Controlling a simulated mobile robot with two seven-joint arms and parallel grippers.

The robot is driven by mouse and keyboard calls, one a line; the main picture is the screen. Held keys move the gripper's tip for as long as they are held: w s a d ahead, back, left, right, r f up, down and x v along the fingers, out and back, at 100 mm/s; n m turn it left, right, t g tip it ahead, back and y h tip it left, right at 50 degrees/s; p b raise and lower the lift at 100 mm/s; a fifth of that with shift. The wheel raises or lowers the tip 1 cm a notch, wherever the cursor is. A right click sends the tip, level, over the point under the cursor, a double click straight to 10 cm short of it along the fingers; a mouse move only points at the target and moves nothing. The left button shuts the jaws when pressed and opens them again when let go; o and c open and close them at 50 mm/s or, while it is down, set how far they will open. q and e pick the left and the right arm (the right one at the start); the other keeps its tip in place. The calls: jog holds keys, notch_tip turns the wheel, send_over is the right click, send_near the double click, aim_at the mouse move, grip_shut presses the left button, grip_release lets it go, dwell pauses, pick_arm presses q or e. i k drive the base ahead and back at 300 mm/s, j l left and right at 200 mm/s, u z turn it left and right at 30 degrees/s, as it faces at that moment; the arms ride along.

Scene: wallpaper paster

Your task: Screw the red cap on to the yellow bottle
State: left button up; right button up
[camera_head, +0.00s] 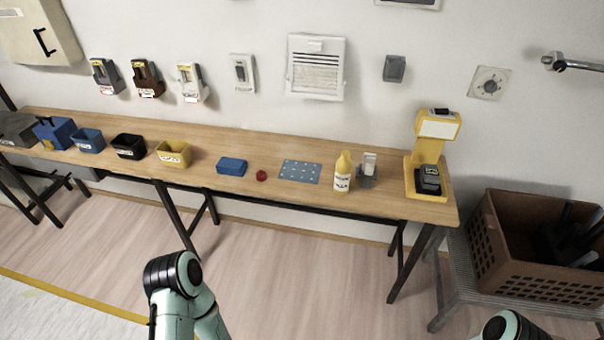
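A yellow bottle (343,168) with a pale label stands upright on the wooden table, towards its right part. A small red cap (261,175) lies on the table to the left of the bottle, near the front edge. The cap and bottle are apart, with a blue dotted mat between them. My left arm shows at the lower left in front of the table, but its gripper is not in view. Only a small part of my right arm shows at the bottom right edge, and its gripper is not in view.
The blue dotted mat (300,172) and a blue box (232,167) lie near the cap. A small grey holder (367,180) stands right beside the bottle. A yellow machine (411,176) stands at the table's right end. Several bins line the left; a brown crate (500,255) is at right.

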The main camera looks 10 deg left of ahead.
aim_at(344, 166)
jog(key=i+j+z, duration=0.2)
jog(key=j, duration=0.25)
jog(key=i+j+z, duration=0.2)
jog(key=j, duration=0.25)
jog(key=i+j+z, duration=0.2)
jog(key=j, duration=0.3)
jog(key=j+z, duration=0.25)
jog(key=j, duration=0.25)
jog(key=i+j+z, duration=0.2)
jog(key=j, duration=0.3)
jog(key=k, duration=0.1)
